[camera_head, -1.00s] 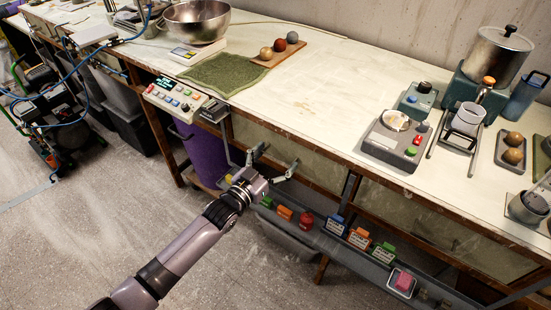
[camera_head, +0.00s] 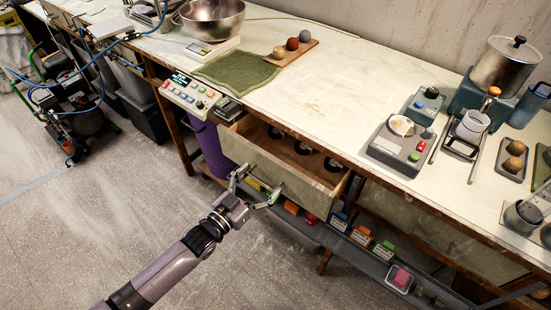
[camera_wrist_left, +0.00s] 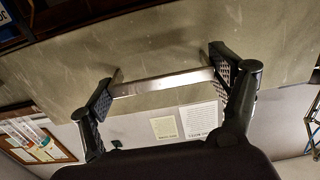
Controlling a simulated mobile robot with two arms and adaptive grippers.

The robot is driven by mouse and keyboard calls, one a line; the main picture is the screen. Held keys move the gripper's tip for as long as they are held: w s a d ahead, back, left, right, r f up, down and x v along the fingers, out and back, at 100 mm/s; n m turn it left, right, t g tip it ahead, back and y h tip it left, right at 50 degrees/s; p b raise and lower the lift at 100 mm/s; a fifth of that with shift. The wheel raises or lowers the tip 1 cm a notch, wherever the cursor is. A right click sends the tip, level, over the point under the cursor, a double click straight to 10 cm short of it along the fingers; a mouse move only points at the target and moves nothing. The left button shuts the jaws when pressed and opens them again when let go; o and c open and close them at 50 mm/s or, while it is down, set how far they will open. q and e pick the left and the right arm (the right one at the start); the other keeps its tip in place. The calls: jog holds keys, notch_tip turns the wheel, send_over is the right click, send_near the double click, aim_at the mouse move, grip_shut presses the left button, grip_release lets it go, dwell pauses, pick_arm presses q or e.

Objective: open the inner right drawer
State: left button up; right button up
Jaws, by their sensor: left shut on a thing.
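A drawer with a pale grey-green front (camera_head: 285,180) stands pulled out from under the bench, and its brown inside shows several dark round things. Its metal bar handle (camera_wrist_left: 165,83) runs across the drawer front in the left wrist view. My left gripper (camera_head: 256,186) is at this handle, with one finger at each end of the bar, and is shut on it. My right gripper is in neither view.
The bench top (camera_head: 310,95) holds a green mat (camera_head: 235,72), a board with balls (camera_head: 292,52) and a button box (camera_head: 400,142). A control panel (camera_head: 190,93) sits left of the drawer. A grey trough (camera_head: 345,250) with small containers lies below. The floor in front is clear.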

pick_arm(q)
jog(key=p+v, duration=0.4)
jog(key=v, duration=1.3)
jog(key=o, duration=1.6)
jog(key=v, duration=1.2)
